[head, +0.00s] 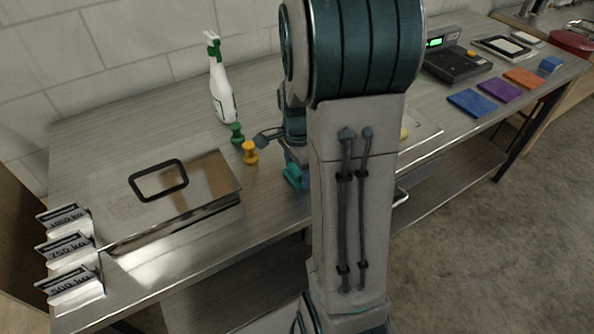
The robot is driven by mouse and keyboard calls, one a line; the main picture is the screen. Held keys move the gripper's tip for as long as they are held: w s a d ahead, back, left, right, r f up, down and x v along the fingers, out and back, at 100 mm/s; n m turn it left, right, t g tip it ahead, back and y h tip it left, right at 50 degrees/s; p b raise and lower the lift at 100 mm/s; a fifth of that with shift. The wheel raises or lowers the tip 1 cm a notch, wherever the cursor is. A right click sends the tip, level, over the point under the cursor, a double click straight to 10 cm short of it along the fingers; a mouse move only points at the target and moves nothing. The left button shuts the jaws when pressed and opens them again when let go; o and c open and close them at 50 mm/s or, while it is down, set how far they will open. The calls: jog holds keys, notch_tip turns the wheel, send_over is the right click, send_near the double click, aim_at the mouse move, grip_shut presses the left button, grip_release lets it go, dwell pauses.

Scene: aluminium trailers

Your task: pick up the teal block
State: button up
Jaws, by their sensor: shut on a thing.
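The teal block (291,177) shows in the head view just left of my upright arm link, low over the front part of the metal bench. My gripper (297,165) is directly at it, pointing down and shut on it. My arm hides the right side of the gripper and part of the block. I cannot tell whether the block touches the bench top.
A yellow peg (250,152) and a green peg (237,133) stand close on the left. A scale (458,62) and coloured mats (498,91) are right.

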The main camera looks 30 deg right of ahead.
jog(key=shift+r, duration=0.4)
jog(key=r, duration=0.3)
jog(key=shift+d+r, duration=0.4)
jog(key=w+d+r+b, duration=0.1)
jog(key=d+r, duration=0.5)
jog(key=d, duration=0.4)
jog(key=shift+d+r, duration=0.2)
jog(key=shift+d, duration=0.2)
jog(key=shift+o, duration=1.3)
jog(key=shift+c, duration=0.7)
jog(key=shift+a, duration=0.15)
